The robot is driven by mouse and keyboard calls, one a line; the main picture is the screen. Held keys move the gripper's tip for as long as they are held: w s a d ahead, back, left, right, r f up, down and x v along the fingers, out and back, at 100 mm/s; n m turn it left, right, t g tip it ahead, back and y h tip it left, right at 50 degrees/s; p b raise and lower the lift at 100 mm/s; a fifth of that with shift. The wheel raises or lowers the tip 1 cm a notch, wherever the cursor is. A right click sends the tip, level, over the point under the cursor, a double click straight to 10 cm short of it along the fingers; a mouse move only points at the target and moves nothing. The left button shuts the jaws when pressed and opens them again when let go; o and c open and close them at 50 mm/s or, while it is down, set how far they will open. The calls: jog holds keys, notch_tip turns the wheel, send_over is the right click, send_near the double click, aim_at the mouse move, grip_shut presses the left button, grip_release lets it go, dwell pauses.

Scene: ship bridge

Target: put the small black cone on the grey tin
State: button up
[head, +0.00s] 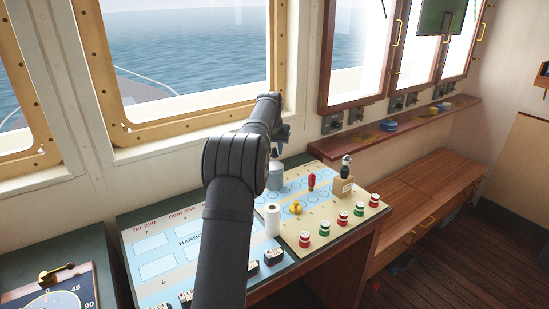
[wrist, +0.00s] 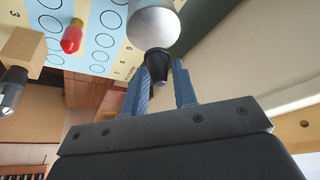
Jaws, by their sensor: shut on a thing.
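The small black cone (wrist: 158,64) is between the two blue-grey fingers of my gripper (wrist: 165,72) in the wrist view, and the gripper is shut on it. The grey tin (wrist: 153,24) is right beside the cone in that view, and their outlines meet. I cannot tell whether they touch. In the head view the grey tin (head: 274,178) stands at the back of the chart board, just right of my arm. My gripper (head: 278,147) is above it there, mostly hidden by my own arm. I cannot make out the cone clearly in the head view.
A red piece (head: 311,182), a yellow piece (head: 296,208) and a white cylinder (head: 272,218) stand near the tin. A wooden block (head: 344,186) with a dark-topped item is to the right. Several red and green pieces (head: 341,217) line the board's front. The window wall is behind.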

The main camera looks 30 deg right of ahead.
aim_at(274, 153)
jog(key=shift+f, duration=1.8)
grip_shut()
jog(key=shift+f, duration=0.15)
jog(key=o, duration=1)
grip_release()
jog(key=shift+c, duration=0.2)
jog(key=v, duration=1.2)
jog(key=shift+w, duration=0.1)
